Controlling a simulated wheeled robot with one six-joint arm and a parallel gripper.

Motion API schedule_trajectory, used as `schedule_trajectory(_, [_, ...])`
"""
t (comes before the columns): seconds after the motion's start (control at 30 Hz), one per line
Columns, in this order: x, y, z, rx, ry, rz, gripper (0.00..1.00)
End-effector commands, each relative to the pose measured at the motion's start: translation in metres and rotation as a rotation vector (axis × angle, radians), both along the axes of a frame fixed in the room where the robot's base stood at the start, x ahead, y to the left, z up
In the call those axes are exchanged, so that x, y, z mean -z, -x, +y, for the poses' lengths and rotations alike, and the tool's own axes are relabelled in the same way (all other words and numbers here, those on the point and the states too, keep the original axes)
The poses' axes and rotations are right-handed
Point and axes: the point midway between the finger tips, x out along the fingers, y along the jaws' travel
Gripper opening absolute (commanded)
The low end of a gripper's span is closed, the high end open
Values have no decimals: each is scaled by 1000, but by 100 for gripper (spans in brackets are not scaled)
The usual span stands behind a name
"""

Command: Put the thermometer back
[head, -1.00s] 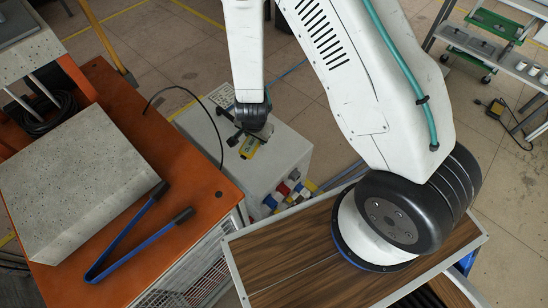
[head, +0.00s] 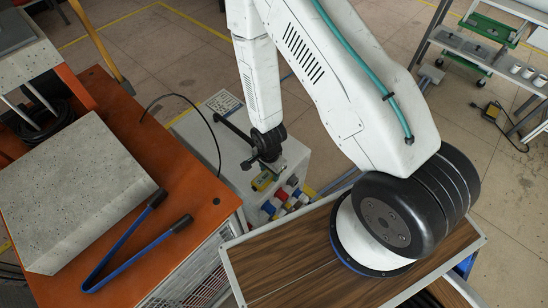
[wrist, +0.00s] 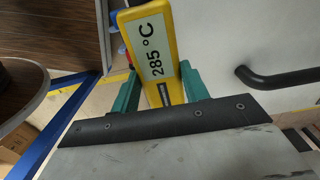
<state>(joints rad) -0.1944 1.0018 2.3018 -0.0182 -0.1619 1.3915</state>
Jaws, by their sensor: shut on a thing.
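The thermometer (wrist: 152,50) is yellow with a pale display that reads 285 °C in the wrist view. My gripper (wrist: 160,88) is shut on it, with a green finger on each side. Its lower end is hidden behind the dark edge of my gripper. I cannot tell whether the thermometer touches the cabinet.
The grey cabinet (head: 290,155) has a black bar handle (head: 233,128) and several red and blue connectors (head: 284,201). An orange-topped table (head: 190,200) with a grey block (head: 75,190) and blue tongs (head: 130,240) is at left. A wood-topped surface (head: 290,262) is in front.

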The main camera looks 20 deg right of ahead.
Motion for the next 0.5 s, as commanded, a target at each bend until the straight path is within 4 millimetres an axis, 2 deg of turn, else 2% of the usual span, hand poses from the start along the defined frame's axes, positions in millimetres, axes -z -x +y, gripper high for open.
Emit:
schedule_trajectory(0.03, [1,-13,-9,6,0,-2,19])
schedule_trajectory(0.2, [5,-44,-31,2,1,-1,19])
schedule_trajectory(0.5, [7,-65,-46,1,0,-1,19])
